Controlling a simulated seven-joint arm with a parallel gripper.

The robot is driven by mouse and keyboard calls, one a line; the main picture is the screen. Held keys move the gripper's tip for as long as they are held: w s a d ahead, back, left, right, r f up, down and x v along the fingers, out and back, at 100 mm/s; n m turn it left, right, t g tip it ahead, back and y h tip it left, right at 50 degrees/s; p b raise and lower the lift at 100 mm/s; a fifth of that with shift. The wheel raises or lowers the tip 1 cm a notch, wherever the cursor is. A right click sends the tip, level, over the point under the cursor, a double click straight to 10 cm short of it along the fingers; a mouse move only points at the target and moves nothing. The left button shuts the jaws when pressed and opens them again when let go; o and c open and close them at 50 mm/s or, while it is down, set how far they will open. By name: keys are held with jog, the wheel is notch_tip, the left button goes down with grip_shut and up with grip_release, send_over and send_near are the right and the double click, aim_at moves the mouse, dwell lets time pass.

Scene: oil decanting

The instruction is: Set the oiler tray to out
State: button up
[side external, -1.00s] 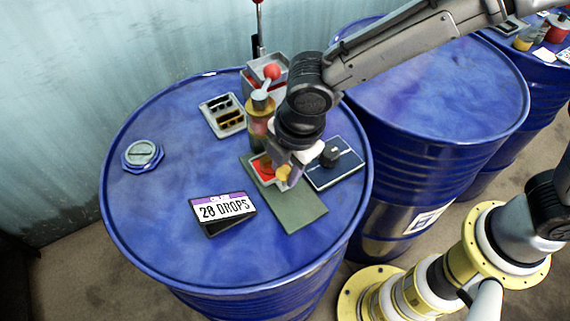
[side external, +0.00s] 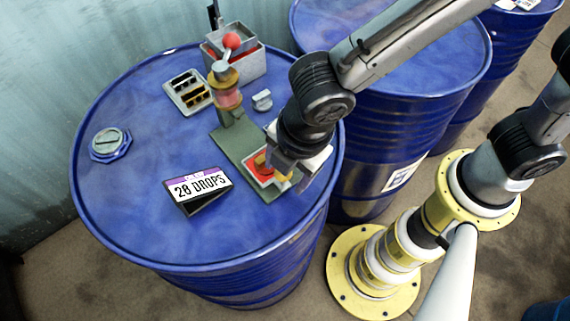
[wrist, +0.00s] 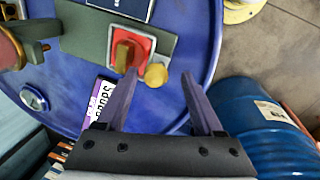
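The oiler (side external: 227,95) has a red-ball lever and an amber reservoir, and stands at the far end of a green base plate (side external: 232,147). Its tray (side external: 254,180) has a red floor and pale rim, and sits near the plate's outer end, away from the oiler. In the wrist view the red tray (wrist: 137,36) holds a brass-coloured piece, and a round brass knob (wrist: 156,75) sticks out from its near edge. My gripper (wrist: 160,76) is open, with its fingertips on either side of the knob and visible gaps. In the side view my gripper (side external: 285,172) partly hides the tray.
A drum cap (side external: 109,143), a slotted tray (side external: 188,91) and a grey bin (side external: 245,62) are farther off. A dark blue panel (wrist: 132,6) lies beyond the plate.

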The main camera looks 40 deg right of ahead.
notch_tip(320, 180, up, 14)
jog(key=s, duration=0.2)
jog(key=shift+s+d+f, duration=0.2)
jog(key=shift+s+d, duration=0.1)
dwell(0.4)
